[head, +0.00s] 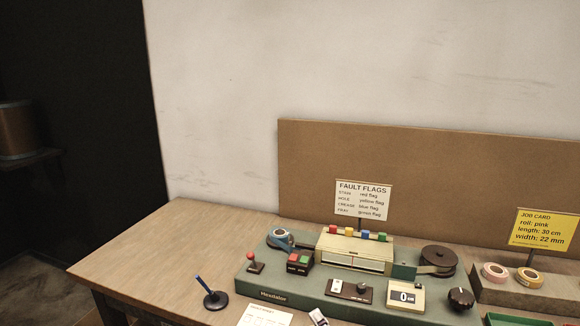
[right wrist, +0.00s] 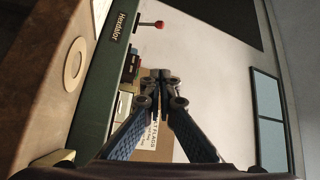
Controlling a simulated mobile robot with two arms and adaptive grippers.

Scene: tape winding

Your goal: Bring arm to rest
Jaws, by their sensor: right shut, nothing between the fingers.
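My right gripper (right wrist: 160,78) shows in the right wrist view, its two blue-padded fingers meeting at the dark tips. It is shut with nothing between them. The green winding machine (head: 322,293) stands on the table in the head view. Its edge also shows at the left of the right wrist view (right wrist: 98,85), apart from the fingers. Behind the fingers in that view is a brown board (right wrist: 150,153) with a white sign. I cannot make out either gripper clearly in the head view. My left gripper is not in view.
The wooden table (head: 150,250) is bare at its left end. A pen in a black stand (head: 215,299) is left of the machine. Pink (head: 494,272) and orange (head: 529,278) tape rolls sit at right. The fault-flags sign (head: 362,201) and yellow job card (head: 544,230) stand behind.

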